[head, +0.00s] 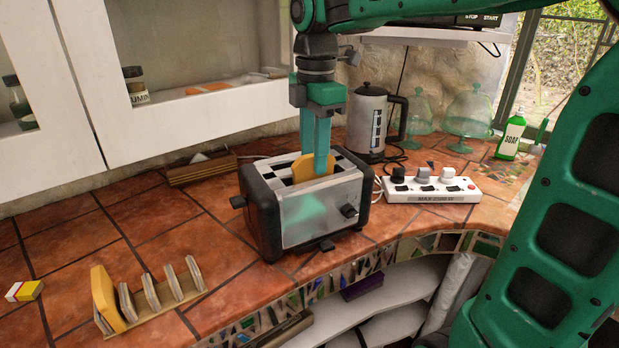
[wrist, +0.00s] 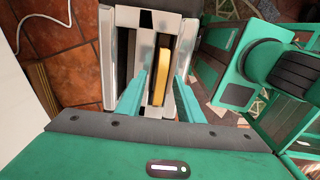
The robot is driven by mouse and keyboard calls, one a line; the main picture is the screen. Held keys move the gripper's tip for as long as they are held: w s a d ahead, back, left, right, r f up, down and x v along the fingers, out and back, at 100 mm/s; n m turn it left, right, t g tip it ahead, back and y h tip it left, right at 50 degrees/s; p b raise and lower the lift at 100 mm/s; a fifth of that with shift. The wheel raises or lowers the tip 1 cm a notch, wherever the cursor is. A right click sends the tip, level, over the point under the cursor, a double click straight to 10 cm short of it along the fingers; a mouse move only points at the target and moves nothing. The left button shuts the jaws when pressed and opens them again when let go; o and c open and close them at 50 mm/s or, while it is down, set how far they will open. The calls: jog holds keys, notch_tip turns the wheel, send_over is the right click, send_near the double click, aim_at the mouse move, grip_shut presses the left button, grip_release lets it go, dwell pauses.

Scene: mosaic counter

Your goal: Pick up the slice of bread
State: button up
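A yellow-tan slice of bread (head: 301,171) stands upright in a slot of the silver and black toaster (head: 318,214), its top sticking out. My gripper (head: 320,165) points straight down over the toaster, with its fingertips at the bread and partly covering it in the head view. In the wrist view, the fingers of my gripper (wrist: 159,78) are spread apart, one on each side of the bread (wrist: 161,70), with visible gaps. The lower part of the bread is hidden inside the toaster (wrist: 145,18).
A rack (head: 160,310) at front left holds another yellow slice (head: 104,296). A kettle (head: 368,122), glass domes (head: 411,114), a white power strip (head: 431,189) and a green soap bottle (head: 511,136) stand behind and right. The tiled counter (head: 120,235) left of the toaster is mostly clear.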

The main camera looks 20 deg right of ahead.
jog(key=shift+f, duration=0.4)
jog(key=c, duration=0.8)
